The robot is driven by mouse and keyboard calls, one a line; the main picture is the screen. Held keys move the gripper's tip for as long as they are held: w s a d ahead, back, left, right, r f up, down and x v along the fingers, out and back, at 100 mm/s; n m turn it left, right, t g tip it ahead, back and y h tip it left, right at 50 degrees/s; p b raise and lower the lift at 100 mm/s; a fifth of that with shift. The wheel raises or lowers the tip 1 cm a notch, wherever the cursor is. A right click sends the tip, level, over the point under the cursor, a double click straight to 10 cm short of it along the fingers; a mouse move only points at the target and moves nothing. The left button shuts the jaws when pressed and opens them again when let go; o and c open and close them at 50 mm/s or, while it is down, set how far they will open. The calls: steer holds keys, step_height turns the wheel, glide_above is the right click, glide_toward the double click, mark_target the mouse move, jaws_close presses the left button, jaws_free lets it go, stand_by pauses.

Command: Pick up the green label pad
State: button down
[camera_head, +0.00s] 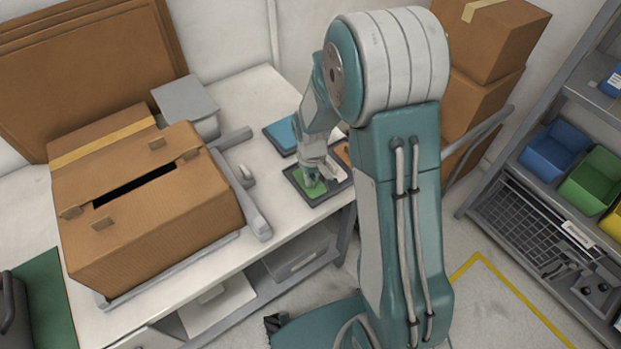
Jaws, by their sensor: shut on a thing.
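The green label pad (306,186) lies in or just above a dark shallow tray (321,200) on the white table, right of the large cardboard box. My gripper (314,180) points down onto the pad and is shut on it. The fingertips are small and partly hidden against the pad. I cannot tell whether the pad is clear of the tray's bottom. My arm covers the ground to the right of the tray.
A slotted cardboard box (150,215) fills the table's left, with a grey rail (248,190) beside it. A blue pad (281,136) lies behind my gripper. Cardboard boxes (490,45) stand behind my arm. A shelf with blue (553,150) and green (592,183) bins is at right.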

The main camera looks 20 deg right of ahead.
step_height(320, 180, up, 2)
steer(key=shift+w+r, duration=0.1)
steer(key=shift+r, duration=0.15)
steer(key=s+a+r, duration=0.1)
steer(key=s+r, duration=0.9)
steer(key=s, duration=0.4)
steer(key=shift+r, duration=0.15)
steer(key=shift+a, duration=0.1)
